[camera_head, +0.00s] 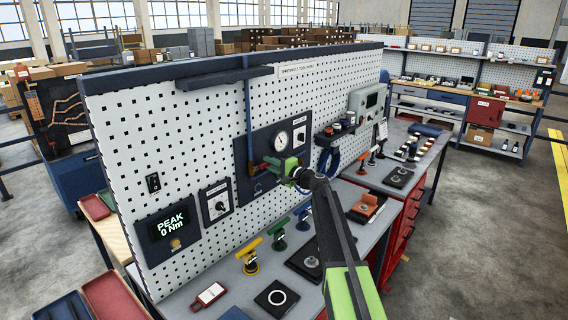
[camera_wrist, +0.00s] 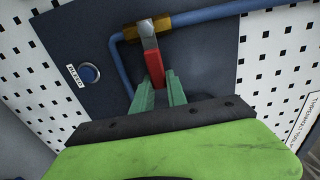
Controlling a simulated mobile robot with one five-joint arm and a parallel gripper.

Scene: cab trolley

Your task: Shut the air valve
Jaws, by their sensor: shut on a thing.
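The air valve has a brass body (camera_wrist: 148,27) on a blue pipe (camera_wrist: 215,12) and a red lever handle (camera_wrist: 155,66) on a silver arm. In the wrist view the lever points down from the body, roughly crosswise to the pipe. My gripper (camera_wrist: 157,90) has its green fingers on either side of the lever's end and is shut on it. In the head view the red lever (camera_head: 269,161) shows just left of my gripper (camera_head: 283,168), in front of the dark panel. The lever's tip is hidden between the fingers.
Below, the bench holds coloured T-handled tools (camera_head: 278,235). A shelf (camera_head: 334,131) juts out to the right.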

